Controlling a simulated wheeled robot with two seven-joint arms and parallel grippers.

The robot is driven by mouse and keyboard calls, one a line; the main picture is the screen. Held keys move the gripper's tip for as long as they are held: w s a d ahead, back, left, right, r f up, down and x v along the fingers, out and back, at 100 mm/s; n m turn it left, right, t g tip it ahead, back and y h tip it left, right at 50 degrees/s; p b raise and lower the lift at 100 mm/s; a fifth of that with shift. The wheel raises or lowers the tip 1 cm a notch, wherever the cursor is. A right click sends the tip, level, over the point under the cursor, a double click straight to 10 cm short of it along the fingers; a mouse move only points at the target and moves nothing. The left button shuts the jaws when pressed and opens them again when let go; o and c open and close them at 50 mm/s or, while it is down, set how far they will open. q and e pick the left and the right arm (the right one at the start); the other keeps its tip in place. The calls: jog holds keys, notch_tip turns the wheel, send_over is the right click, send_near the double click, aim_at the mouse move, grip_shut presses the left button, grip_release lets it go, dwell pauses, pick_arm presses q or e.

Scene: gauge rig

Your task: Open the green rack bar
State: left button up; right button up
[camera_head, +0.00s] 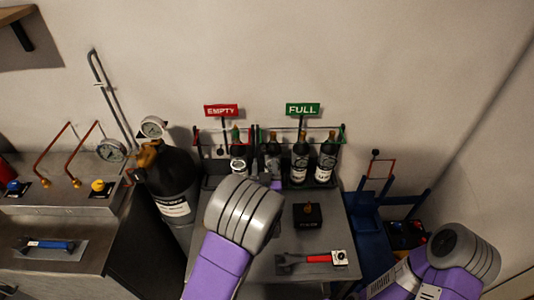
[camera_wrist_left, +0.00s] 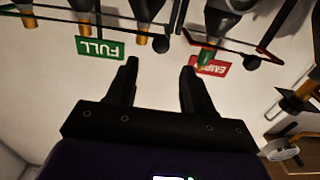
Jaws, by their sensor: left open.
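The rack (camera_head: 322,184) stands against the wall at the back of the grey table, holding several dark bottles. The green rack bar (camera_head: 343,132) crosses the front of its right half, below the green FULL sign (camera_head: 302,109). The same sign shows upside down in the left wrist view (camera_wrist_left: 100,48). A dark bar ending in a round knob lies near it there. My left gripper (camera_wrist_left: 160,70) is open, with nothing between its fingers. It is at the rack's middle, and my wrist mostly hides it in the head view. My right arm is at lower right; its gripper is out of view.
A red bar (camera_head: 207,128) closes the rack's left half under the red EMPTY sign (camera_head: 221,111). A black cylinder (camera_head: 168,182) stands left. A black box (camera_head: 308,214) and a red-handled wrench (camera_head: 312,260) lie on the table. A blue hand truck (camera_head: 378,225) stands right.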

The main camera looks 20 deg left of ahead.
aim_at(265, 152)
pick_arm(q)
jog(key=shift+f+x, duration=0.15)
jog(key=shift+x, duration=1.8)
jog(key=shift+f+x, duration=0.2)
jog(key=shift+x, duration=1.75)
jog(key=shift+c, duration=0.5)
grip_shut()
